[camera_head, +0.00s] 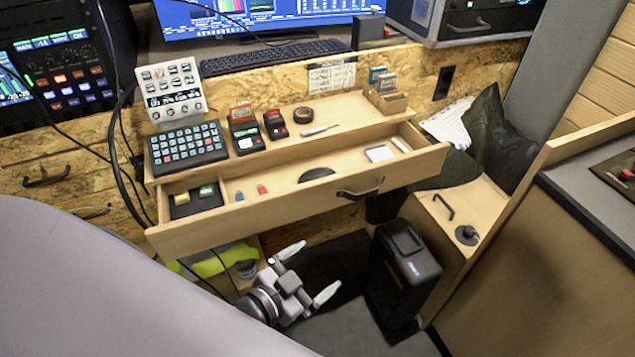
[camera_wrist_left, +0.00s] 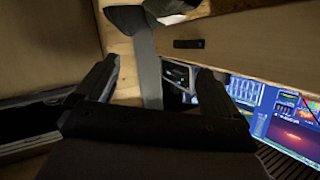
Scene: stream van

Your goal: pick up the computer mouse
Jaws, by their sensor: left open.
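A dark, rounded, low thing (camera_head: 317,174) lies in the open drawer (camera_head: 285,215), partly hidden by the drawer's front. It may be the computer mouse, but I cannot tell for sure. My left gripper (camera_head: 320,265) is below and in front of the drawer, apart from it, with its fingers spread and nothing between them. In the left wrist view the two dark fingers (camera_wrist_left: 158,72) are apart and empty, with a screen and wooden panels beyond. My right gripper is not in view.
The shelf above the drawer holds a keypad (camera_head: 187,146), red-and-black boxes (camera_head: 246,130) and a tape roll (camera_head: 304,115). The drawer also holds small coloured pieces and a white pad (camera_head: 379,154). A black bin (camera_head: 402,265) stands right of my left gripper. A keyboard (camera_head: 275,57) lies behind.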

